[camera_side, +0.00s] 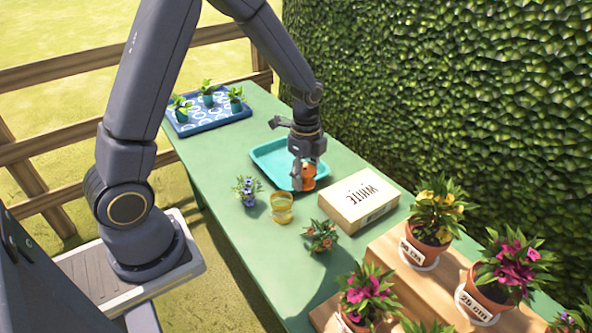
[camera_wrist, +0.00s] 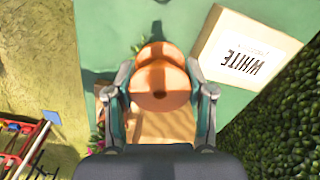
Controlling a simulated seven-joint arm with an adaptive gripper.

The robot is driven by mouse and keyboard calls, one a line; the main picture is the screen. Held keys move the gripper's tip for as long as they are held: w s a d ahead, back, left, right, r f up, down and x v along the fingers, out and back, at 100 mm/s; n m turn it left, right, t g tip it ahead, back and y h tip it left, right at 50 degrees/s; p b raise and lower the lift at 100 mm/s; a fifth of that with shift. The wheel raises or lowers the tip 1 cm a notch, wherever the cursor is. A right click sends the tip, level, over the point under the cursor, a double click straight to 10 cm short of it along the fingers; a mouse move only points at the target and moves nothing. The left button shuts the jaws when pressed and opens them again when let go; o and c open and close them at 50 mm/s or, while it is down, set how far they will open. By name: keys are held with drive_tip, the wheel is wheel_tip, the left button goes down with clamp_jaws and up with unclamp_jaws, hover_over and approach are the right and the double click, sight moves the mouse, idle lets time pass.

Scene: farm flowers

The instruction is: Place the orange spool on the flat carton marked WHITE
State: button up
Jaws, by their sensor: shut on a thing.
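The orange spool (camera_side: 308,172) is between the fingers of my gripper (camera_side: 303,178), over the right edge of the turquoise tray. In the wrist view the spool (camera_wrist: 160,80) sits between the two fingers of my gripper (camera_wrist: 160,95), which is shut on it. I cannot tell its exact height above the tray. The flat carton marked WHITE (camera_side: 350,212) lies on the green table to the right of my gripper, with its top bare. In the wrist view the carton (camera_wrist: 225,75) is to the upper right of the spool.
The turquoise tray (camera_side: 268,155) is under my gripper. A yellow glass (camera_side: 282,208), a blue-flowered plant (camera_side: 247,190) and a red-flowered plant (camera_side: 320,236) stand left of the carton. Potted flowers on wooden steps (camera_side: 395,265) stand at the right front. A hedge (camera_side: 450,90) runs behind.

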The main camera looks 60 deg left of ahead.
drive_tip(key=shift+w+d+f+m, duration=0.15)
drive_tip(key=shift+w+d, duration=0.15)
drive_tip(key=shift+d, duration=0.2)
drive_tip(key=shift+w+d+r+m, duration=0.15)
drive_tip(key=shift+w+d, duration=0.1)
drive_tip(key=shift+d, duration=0.2)
drive_tip(key=w+f, duration=0.4)
drive_tip(key=w, duration=0.5)
hover_over(346, 201)
wheel_tip(346, 201, down, 5)
drive_tip(key=shift+s+a+f, duration=0.1)
drive_tip(key=shift+s+f, duration=0.05)
drive_tip(key=shift+w+f, duration=0.2)
drive_tip(key=shift+f, duration=1.55)
drive_tip(key=shift+f, duration=0.1)
drive_tip(key=o, duration=1)
drive_tip(key=shift+o, duration=0.2)
